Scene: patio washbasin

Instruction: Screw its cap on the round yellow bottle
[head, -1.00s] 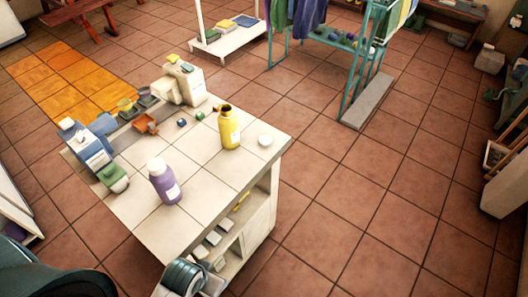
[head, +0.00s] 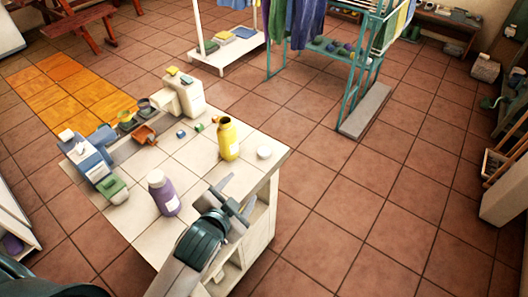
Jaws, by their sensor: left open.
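The round yellow bottle (head: 229,141) stands upright on the tiled table, with a pale label and an open, dark mouth. A round white cap (head: 264,153) lies on the tabletop just right of the bottle, near the table's right edge. My left gripper (head: 238,197) is over the table's front right part, in front of the bottle and the cap. Its fingers are spread and empty, and it touches neither. My right gripper is not in view.
A purple bottle (head: 163,193) with a pale cap stands left of my left gripper. A blue and white dispenser (head: 92,158), a green item (head: 114,190), an orange scoop (head: 145,135) and a cream machine (head: 182,97) stand along the table's left and back. Small blocks lie behind the yellow bottle.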

